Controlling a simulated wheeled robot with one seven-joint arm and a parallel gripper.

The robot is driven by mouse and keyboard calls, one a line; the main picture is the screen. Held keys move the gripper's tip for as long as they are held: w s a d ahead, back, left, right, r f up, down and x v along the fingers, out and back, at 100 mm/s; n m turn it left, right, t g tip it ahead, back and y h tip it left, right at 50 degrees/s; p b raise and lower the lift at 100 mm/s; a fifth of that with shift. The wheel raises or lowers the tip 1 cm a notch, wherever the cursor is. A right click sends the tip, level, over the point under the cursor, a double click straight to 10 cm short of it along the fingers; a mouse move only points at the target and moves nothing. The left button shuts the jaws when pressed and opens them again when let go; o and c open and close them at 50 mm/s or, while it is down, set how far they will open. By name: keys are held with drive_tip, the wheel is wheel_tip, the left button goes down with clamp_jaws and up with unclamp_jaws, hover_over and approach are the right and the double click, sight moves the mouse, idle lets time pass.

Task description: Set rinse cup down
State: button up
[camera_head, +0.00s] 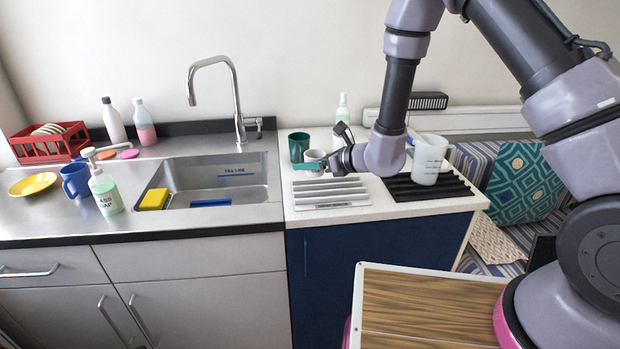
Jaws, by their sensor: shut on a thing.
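The rinse cup appears to be the small pale grey cup (314,156) at the back of the white counter, left of my wrist. My gripper (318,164) reaches in from the right and is shut on this cup; the near finger covers its lower part. The cup looks upright. I cannot tell whether its base touches the counter. A dark teal cup (299,147) stands just left of it, close by. A light ribbed draining mat (330,193) lies in front of the cup.
A dark ribbed rack (440,187) and a translucent measuring jug (428,158) are to the right. The steel sink (255,190) with a tall faucet (237,100) is left. A white counter strip (350,213) in front is bare.

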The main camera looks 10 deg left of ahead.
drive_tip(key=shift+f, duration=2.3)
drive_tip(key=shift+f, duration=0.15)
drive_tip(key=o, duration=1.5)
